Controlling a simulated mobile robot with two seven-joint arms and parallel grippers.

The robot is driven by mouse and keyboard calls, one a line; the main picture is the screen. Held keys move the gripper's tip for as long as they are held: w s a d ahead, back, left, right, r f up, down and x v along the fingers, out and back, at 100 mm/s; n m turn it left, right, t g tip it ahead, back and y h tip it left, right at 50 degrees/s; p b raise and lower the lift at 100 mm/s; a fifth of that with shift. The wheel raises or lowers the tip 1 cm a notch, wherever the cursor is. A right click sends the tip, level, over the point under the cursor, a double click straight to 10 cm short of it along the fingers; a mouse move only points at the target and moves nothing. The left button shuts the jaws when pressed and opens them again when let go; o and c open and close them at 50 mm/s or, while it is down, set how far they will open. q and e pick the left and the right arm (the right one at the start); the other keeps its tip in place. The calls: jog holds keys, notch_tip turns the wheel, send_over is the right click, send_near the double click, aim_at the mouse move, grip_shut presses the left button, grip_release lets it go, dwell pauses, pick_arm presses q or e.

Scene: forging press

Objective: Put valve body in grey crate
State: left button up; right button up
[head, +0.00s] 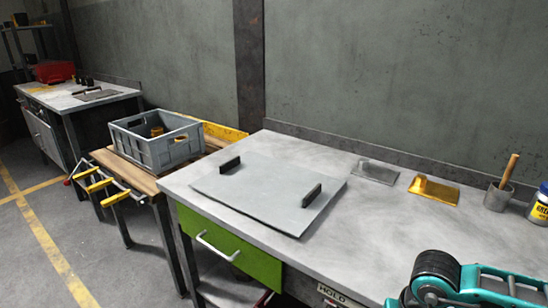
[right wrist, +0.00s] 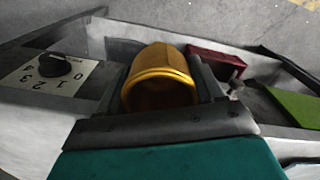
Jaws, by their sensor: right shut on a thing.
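The grey crate (head: 165,150) stands open-topped on the wooden-topped bench left of the main worktop, with a small yellow thing (head: 157,131) visible in it. In the right wrist view my right gripper (right wrist: 165,72) is shut on a hollow, yellow, cylindrical piece, which looks like the valve body (right wrist: 160,78). Its round open end faces the camera. In the head view only my teal right arm shows at the bottom right; its gripper and the held piece are not visible there. My left gripper is in neither view.
A grey plate with two black handles (head: 262,197) lies on the worktop (head: 225,160). Yellow-handled clamps (head: 100,185) stick out below the crate. A dial (right wrist: 54,64) is near the held piece.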

jog(key=shift+s+a+f+n, duration=0.1)
jog(key=shift+a+f+n, duration=0.2)
jog(key=shift+f+n, duration=0.45)
jog(key=shift+a+f+n, duration=0.15)
jog(key=shift+f+n, duration=0.1)
jog(key=shift+f, duration=0.1)
jog(key=shift+a, duration=0.1)
jog(key=shift+s, duration=0.1)
